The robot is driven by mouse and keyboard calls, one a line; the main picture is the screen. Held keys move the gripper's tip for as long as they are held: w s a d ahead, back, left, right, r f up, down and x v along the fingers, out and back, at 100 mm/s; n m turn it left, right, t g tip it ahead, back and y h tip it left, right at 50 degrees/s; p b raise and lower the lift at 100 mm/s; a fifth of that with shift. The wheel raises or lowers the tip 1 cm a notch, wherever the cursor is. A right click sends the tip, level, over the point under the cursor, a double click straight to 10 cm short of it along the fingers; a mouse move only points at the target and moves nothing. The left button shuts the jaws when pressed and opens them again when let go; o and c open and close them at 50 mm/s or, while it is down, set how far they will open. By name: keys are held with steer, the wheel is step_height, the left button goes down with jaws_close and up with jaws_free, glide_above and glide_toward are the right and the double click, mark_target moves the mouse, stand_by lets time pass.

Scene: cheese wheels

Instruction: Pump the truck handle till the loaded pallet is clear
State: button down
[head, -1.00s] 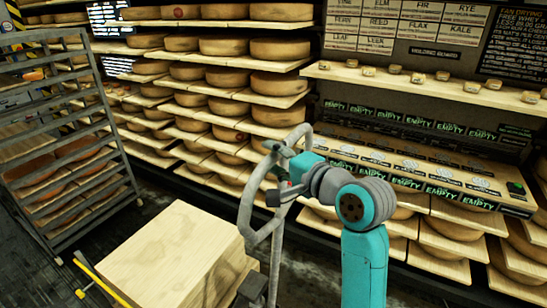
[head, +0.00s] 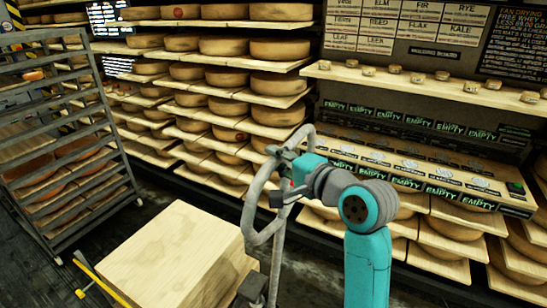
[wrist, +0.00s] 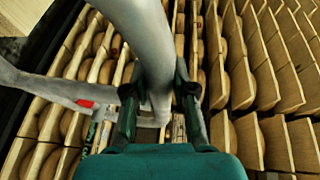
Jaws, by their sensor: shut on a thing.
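The truck handle (head: 249,219) is a grey looped bar standing upright in the middle of the head view. My gripper (head: 283,170) is at the upper part of its loop. In the wrist view my gripper (wrist: 159,97) has its two dark fingers on either side of the grey handle tube (wrist: 150,40), shut on it. A small red part (wrist: 85,103) shows on the handle's crossbar. The pale wooden load (head: 175,255) sits low, left of the handle. The pallet's underside and the forks are hidden, so its clearance from the floor cannot be told.
A grey wheeled rack (head: 75,130) stands at the left. Shelves of cheese wheels (head: 225,90) line the back. A sloped panel with "EMPTY" labels (head: 430,165) is at the right. A yellow bar (head: 95,277) lies near the load's left side.

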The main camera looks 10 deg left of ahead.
steer(key=s+d+f+m+t+y, duration=0.1)
steer(key=s+d+f, duration=0.3)
steer(key=d, duration=0.8)
steer(key=s+d+f+m+t+y, duration=0.1)
steer(key=s+d+f, duration=0.35)
steer(key=d, duration=0.85)
steer(key=s+d+f+m+t+y, duration=0.15)
steer(key=s+d+f, duration=0.3)
steer(key=d, duration=0.75)
steer(key=s+d+f+t, duration=0.2)
steer(key=s+d+f, duration=0.3)
steer(key=d+f, duration=0.5)
steer(key=shift+d+y, duration=0.45)
steer(key=shift+d, duration=1.1)
steer(key=shift+s, duration=0.1)
steer(key=c, duration=0.9)
jaws_free()
